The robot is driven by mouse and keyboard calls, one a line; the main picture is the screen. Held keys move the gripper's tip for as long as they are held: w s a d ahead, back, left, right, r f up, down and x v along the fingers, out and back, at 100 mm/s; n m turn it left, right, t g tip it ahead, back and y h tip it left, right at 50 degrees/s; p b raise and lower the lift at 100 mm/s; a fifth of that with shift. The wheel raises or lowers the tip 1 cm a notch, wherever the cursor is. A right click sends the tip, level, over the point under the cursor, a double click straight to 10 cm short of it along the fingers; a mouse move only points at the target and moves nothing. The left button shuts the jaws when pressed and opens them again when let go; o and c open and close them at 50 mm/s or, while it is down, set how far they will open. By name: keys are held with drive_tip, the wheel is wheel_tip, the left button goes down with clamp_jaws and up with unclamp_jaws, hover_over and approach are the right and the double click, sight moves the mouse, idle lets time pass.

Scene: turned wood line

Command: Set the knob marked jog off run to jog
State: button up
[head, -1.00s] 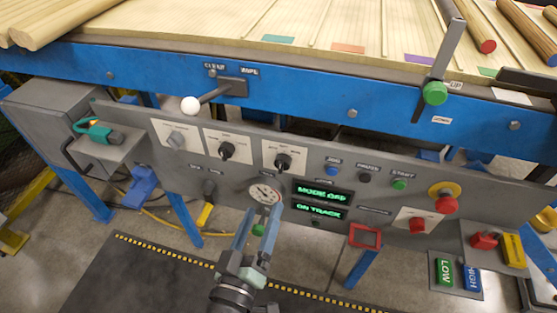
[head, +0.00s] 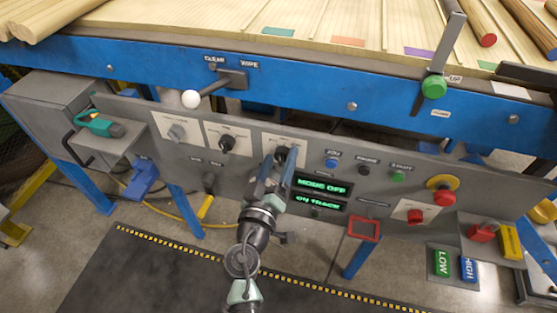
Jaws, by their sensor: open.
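A grey control panel carries a row of three selector knobs on white plates. The right one, a black knob (head: 281,153) above the display, has its plate partly covered by my gripper; its small lettering is too blurred to read surely. My gripper (head: 279,165) is open, with its two fingers up at this knob, one to each side in the picture. Whether they touch it I cannot tell. The green display (head: 322,187) reads "MODE OFF", and the lower one (head: 318,202) reads "ON TRACK".
The middle black knob (head: 227,143) and a grey knob (head: 177,133) sit to the left. Blue (head: 331,163), dark and green (head: 398,176) buttons and a red emergency button (head: 444,197) lie right. A white-balled lever (head: 191,98) juts out above.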

clamp_jaws()
drive_tip(key=shift+n, duration=0.3)
drive_tip(key=n, duration=0.3)
drive_tip(key=shift+f+n+b, duration=0.1)
drive_tip(key=shift+n+b, duration=0.3)
drive_tip(key=shift+a+n, duration=0.1)
drive_tip(key=shift+n, duration=2.1)
unclamp_jaws()
